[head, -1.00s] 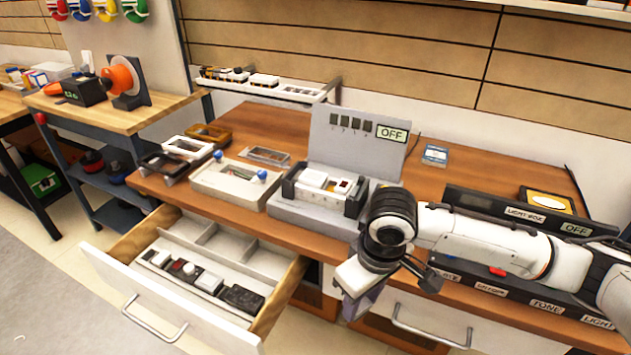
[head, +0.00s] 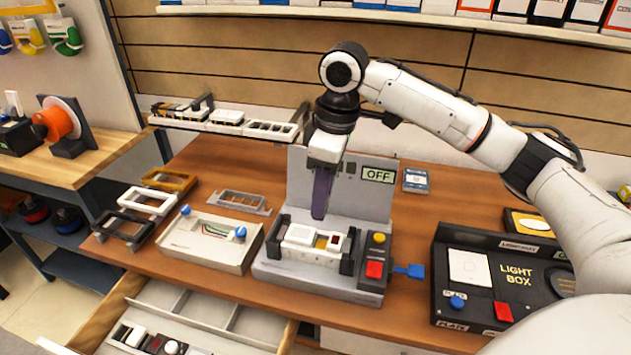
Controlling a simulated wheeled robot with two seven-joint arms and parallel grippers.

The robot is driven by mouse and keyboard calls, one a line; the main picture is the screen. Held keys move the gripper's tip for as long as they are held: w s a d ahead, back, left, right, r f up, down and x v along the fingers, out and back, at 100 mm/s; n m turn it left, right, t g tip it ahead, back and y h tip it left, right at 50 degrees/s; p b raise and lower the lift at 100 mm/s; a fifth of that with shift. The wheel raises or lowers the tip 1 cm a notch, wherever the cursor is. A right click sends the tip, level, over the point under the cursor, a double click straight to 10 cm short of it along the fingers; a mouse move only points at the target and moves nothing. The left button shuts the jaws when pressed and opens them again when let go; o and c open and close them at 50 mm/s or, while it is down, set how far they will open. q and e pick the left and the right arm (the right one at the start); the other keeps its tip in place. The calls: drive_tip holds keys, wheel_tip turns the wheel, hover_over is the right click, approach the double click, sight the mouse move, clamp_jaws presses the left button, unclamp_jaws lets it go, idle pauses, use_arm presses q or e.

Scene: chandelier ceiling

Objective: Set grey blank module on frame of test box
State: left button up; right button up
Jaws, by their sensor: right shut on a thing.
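The test box (head: 318,283) stands on the bench, with an upright grey back panel showing an OFF sign (head: 378,175). A frame with a white module (head: 299,234) and smaller yellow and dark red parts sits in its cradle between black end blocks (head: 347,262). My right gripper (head: 320,212) points down above the frame, in front of the back panel. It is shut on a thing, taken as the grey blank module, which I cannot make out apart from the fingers. The left gripper is out of view.
A white tray (head: 205,255) with blue knobs stands left of the test box, with loose frames (head: 147,201) beyond it. A light box (head: 500,290) is at the right. An open drawer (head: 185,318) juts out below. A rack (head: 225,124) of modules is at the back.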

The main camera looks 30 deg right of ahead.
wheel_tip(320, 180, down, 4)
drive_tip(key=shift+s+r, duration=0.1)
drive_tip(key=shift+s, duration=0.05)
drive_tip(key=shift+f, duration=1)
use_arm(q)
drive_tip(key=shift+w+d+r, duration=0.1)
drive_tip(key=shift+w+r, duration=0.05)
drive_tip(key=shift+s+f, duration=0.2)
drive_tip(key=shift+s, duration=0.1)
use_arm(e)
drive_tip(key=shift+r, duration=0.1)
drive_tip(key=shift+d+f, duration=0.1)
drive_tip(key=shift+f, duration=0.3)
drive_tip(key=shift+f, duration=0.35)
drive_tip(key=shift+f, duration=0.3)
idle(0.5)
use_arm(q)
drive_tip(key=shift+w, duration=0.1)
use_arm(e)
drive_tip(key=shift+f, duration=0.35)
